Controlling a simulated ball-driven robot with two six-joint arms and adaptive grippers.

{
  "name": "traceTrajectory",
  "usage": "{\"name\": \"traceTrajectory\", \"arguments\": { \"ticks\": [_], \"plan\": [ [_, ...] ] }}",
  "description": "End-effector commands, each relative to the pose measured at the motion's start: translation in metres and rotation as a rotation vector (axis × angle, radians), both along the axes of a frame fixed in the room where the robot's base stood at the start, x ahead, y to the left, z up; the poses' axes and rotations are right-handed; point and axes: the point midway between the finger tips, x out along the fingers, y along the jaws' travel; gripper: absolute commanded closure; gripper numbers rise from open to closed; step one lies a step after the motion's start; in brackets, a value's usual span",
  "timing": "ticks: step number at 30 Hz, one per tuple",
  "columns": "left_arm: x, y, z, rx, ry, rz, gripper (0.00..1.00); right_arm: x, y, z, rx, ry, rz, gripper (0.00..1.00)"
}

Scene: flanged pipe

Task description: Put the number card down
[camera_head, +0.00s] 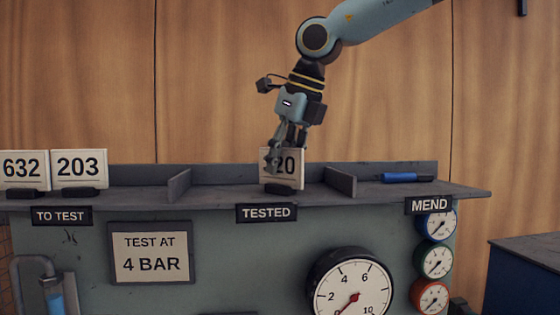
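The number card (289,172) is white with black digits. It stands upright in the TESTED section of the shelf, with a dark foot at its lower edge. Its last digits read 20; my gripper hides the left part of the number. The TESTED label (266,212) is on the shelf edge below. My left gripper is not in view.
Cards 632 (21,167) and 203 (78,165) stand in the TO TEST section. Low dividers (179,186) and (341,181) bound the TESTED section, with bare shelf on both sides of the card. A blue cylindrical item (405,177) lies in the MEND section.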

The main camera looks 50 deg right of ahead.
Motion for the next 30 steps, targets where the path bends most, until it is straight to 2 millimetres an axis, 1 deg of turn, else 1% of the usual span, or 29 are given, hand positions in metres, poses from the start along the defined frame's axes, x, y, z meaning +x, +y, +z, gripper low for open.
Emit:
{"name": "traceTrajectory", "arguments": {
  "ticks": [1, 2, 10, 12, 14, 17, 24, 27, 30],
  "plan": [
    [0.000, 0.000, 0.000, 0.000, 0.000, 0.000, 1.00, 0.000, 0.000, 0.000, 0.000, 0.000, 0.000, 0.71],
    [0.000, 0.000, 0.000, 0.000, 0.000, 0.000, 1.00, 0.000, 0.000, 0.000, 0.000, 0.000, 0.000, 0.69],
    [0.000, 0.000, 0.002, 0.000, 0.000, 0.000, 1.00, 0.000, 0.000, 0.002, 0.000, 0.000, 0.000, 0.69],
    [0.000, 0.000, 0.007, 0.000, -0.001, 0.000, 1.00, 0.000, 0.000, 0.005, 0.000, 0.000, 0.000, 0.69],
    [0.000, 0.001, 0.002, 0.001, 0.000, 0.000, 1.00, -0.002, 0.000, 0.012, 0.000, -0.005, 0.000, 0.69],
    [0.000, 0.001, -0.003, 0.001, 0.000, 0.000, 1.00, -0.009, -0.001, 0.029, 0.000, -0.008, 0.000, 0.69],
    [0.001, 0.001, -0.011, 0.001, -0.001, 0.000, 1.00, -0.031, -0.003, 0.080, -0.003, -0.005, -0.002, 0.69],
    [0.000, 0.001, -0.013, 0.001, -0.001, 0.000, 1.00, -0.038, -0.004, 0.097, -0.002, -0.004, -0.001, 0.69],
    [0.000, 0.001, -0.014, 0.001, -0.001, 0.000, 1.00, -0.042, -0.004, 0.107, -0.002, -0.002, -0.002, 0.69]
  ]
}}
